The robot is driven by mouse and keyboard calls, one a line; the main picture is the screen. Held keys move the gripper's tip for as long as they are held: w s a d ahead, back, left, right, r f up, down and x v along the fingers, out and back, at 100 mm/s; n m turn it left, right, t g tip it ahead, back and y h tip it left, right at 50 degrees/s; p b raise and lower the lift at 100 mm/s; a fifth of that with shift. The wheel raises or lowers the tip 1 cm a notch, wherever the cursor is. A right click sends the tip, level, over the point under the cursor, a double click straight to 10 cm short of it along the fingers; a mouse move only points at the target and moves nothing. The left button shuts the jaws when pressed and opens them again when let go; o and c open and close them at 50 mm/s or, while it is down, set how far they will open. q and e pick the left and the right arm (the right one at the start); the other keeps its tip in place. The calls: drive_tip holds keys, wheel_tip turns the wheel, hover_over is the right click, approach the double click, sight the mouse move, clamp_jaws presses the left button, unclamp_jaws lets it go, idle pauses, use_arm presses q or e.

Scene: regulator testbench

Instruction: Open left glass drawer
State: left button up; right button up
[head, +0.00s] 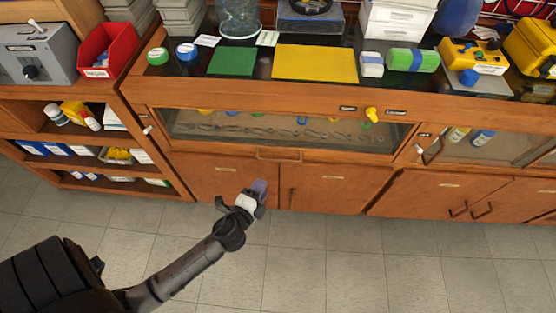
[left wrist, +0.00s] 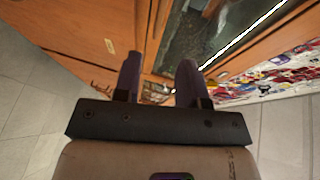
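The left glass drawer (head: 225,128) is a wide wooden-framed glass front below the bench top. It looks shut, with tools and small coloured items behind the glass. Its handle (head: 279,157) sits at the middle of the lower frame. My left gripper (head: 259,188) is in front of the wooden door below the drawer, lower than the handle and slightly left of it. In the left wrist view the gripper's two dark fingers (left wrist: 159,78) stand apart with a clear gap. A tilted glass front (left wrist: 200,35) shows beyond them. My right gripper is not in view.
The bench top holds a green mat (head: 232,61), a yellow mat (head: 315,63) and a yellow device (head: 472,56). Another glass front (head: 500,140) is to the right. An open shelf (head: 90,140) stands at left. The tiled floor (head: 320,250) in front is clear.

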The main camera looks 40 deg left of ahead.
sight(280, 160)
use_arm(q)
drive_tip(key=b+x, duration=0.2)
drive_tip(key=x, duration=1.1)
drive_tip(key=shift+w+a+f, duration=0.1)
drive_tip(key=shift+w+a, duration=0.1)
drive_tip(key=shift+w, duration=0.15)
drive_tip(key=shift+c, duration=1.4)
clamp_jaws()
